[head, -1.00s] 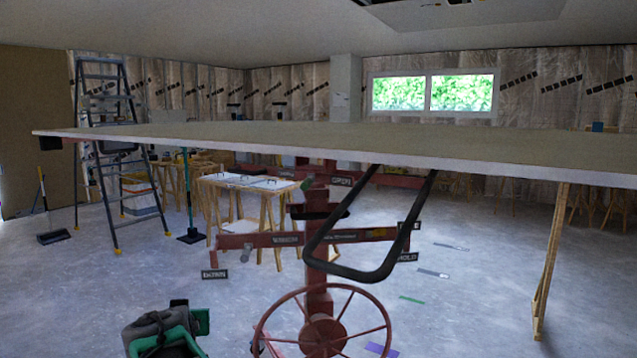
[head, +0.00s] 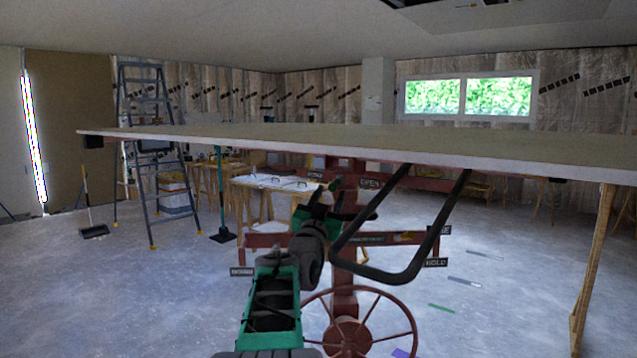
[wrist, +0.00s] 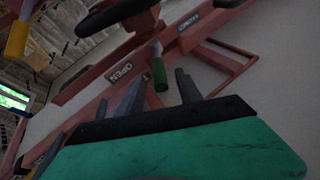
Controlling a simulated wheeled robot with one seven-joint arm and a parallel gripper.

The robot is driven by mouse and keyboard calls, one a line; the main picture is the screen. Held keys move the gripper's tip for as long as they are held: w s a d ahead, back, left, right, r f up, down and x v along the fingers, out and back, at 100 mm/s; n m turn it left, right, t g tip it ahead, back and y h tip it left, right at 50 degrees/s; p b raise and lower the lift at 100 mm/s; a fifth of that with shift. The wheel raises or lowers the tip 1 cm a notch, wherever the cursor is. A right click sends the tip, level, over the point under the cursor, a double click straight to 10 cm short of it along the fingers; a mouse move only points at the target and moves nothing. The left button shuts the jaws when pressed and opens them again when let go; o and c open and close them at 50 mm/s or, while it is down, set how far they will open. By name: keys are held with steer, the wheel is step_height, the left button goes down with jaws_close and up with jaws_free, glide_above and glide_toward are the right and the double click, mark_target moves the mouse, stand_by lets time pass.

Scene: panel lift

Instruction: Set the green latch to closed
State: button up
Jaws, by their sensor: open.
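The green latch (wrist: 160,74) is a short green-gripped lever on the red frame of the panel lift, seen in the wrist view. It lies between an OPEN plate (wrist: 120,72) and a second plate (wrist: 188,21), whose small word looks like CLOSED. My gripper (wrist: 158,84) is open, one dark finger on each side of the latch's green end; I cannot tell whether either touches it. In the head view my gripper (head: 328,196) is raised beside the lift's mast, below the panel, and the latch is hard to tell from my green parts there.
The large flat panel (head: 400,145) lies across the lift just above my gripper. A black bent bar (head: 375,275) hangs to the right of my arm, and a red spoked wheel (head: 347,335) is below. A wooden prop (head: 592,270) stands at right. Open floor lies at left.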

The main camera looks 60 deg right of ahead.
mark_target(337, 180)
steer(key=p+x, duration=0.2)
steer(key=x, duration=0.5)
steer(key=shift+d+r, duration=0.15)
steer(key=shift+d, duration=0.2)
jaws_close()
stand_by(1.0)
